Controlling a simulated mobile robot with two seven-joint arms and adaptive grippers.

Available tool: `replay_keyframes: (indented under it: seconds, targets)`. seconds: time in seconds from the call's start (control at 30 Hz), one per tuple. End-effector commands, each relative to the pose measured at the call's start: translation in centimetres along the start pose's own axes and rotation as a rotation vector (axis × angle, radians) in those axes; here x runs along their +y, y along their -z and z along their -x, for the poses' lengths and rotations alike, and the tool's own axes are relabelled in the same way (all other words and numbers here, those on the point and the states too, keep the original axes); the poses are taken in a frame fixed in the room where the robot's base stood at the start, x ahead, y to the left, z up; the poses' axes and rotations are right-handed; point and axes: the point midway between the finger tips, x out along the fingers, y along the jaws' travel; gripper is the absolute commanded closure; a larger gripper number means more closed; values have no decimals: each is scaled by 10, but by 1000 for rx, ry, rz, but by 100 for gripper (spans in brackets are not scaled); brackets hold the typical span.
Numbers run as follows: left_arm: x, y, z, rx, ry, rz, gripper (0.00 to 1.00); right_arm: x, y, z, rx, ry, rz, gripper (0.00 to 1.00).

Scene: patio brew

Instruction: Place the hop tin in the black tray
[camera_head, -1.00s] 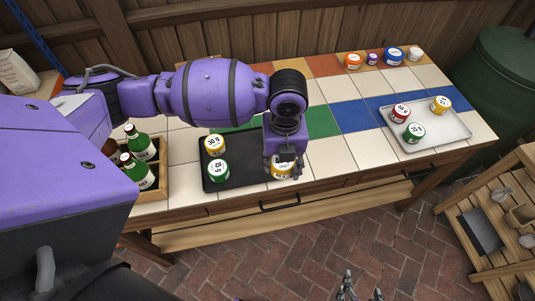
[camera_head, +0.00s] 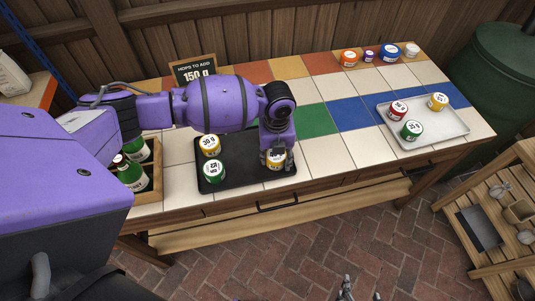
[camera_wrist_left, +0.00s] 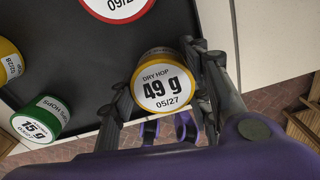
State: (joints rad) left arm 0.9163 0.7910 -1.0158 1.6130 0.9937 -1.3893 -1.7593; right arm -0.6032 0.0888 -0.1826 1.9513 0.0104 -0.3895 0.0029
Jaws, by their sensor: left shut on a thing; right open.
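My left gripper (camera_head: 275,160) is shut on a yellow tin (camera_head: 277,165) at the right end of the black tray (camera_head: 232,182). In the left wrist view, the held tin (camera_wrist_left: 161,85) reads "DRY HOP 49 g 05/27" and sits between the fingers. Whether it touches the tray floor is unclear. A yellow tin (camera_head: 209,145) and a green tin (camera_head: 214,171) stand at the tray's left; the green one (camera_wrist_left: 42,120) reads 15 g in the wrist view. A red-rimmed tin (camera_wrist_left: 118,6) shows there too; my arm hides it in the head view. My right gripper (camera_head: 361,294) is open at the bottom edge.
A sign (camera_head: 193,72) reads "HOPS TO ADD 150 g". A metal tray (camera_head: 445,127) holds red, green and yellow tins. Several tins, including a blue one (camera_head: 390,52), line the back. A wooden crate (camera_head: 152,190) holds green bottles at left. Tiles between the trays are clear.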

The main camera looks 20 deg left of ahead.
Motion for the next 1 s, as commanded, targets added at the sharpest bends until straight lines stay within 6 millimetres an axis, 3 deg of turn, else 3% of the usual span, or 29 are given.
replay_keyframes:
  seconds: [0.27, 0.3, 0.33, 0.73, 1.0]
  targets:
    - [-1, 0, -3, -1, 1, 0, 83, 1, -3, 0, -3, -1, 2, 37]
    - [-1, -1, -2, -2, 1, 0, 51, 1, -2, 0, -2, -1, 2, 37]
    - [-1, -1, -2, -2, 1, 0, 48, 1, -1, 0, -1, -1, 2, 37]
    - [-1, -2, 7, -5, 4, 0, 48, 0, 11, -3, 19, 1, 4, 37]
    - [-2, -2, 59, -7, 5, -1, 48, -1, 14, -2, 23, 3, 0, 37]
